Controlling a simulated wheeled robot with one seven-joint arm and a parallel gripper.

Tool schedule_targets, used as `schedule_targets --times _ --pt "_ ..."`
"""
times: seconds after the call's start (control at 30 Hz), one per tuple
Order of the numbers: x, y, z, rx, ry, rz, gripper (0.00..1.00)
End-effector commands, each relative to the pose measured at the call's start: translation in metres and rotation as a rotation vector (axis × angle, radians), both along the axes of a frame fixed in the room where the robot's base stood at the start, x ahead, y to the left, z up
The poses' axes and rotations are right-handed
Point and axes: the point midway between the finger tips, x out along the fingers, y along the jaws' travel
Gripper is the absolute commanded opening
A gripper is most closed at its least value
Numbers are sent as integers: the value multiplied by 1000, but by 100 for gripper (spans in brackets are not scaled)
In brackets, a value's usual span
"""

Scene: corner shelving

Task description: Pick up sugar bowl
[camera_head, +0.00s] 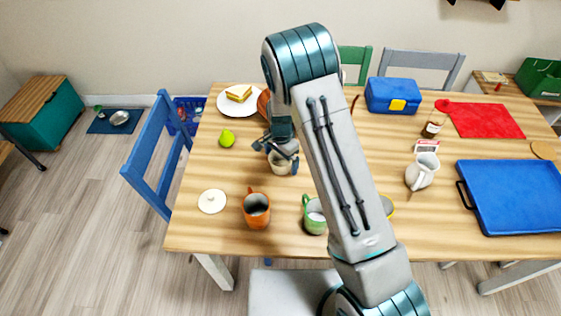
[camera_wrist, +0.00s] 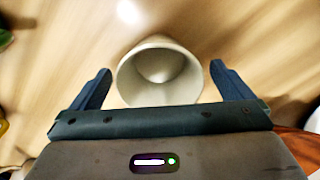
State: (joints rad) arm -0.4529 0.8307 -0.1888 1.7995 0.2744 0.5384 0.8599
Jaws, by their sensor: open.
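A cream sugar bowl (camera_head: 280,166) stands on the wooden table, left of my arm. In the wrist view the bowl (camera_wrist: 160,72) shows its round, open mouth and empty-looking inside. My gripper (camera_head: 276,157) is right at the bowl and open. In the wrist view my gripper (camera_wrist: 160,68) has one finger on each side of the bowl, with a visible gap at both sides. A round cream lid (camera_head: 212,201) with a knob lies apart on the table, nearer the front left. My gripper hides part of the bowl in the head view.
An orange mug (camera_head: 256,210) and a green mug (camera_head: 313,216) stand in front of the bowl. A green pear (camera_head: 226,138) and a sandwich plate (camera_head: 226,103) are behind left. A white pitcher (camera_head: 421,171) and blue tray (camera_head: 515,190) are right. Bare table lies around the lid.

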Motion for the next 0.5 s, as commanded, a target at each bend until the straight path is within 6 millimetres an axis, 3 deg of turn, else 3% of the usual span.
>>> schedule_targets --times 0.13,0.4,0.5 --pt "0 -1 -13 -1 -1 -1 100" --pt "1 -1 -16 0 -1 -1 100" --pt "1 -1 -16 0 -1 -1 75"
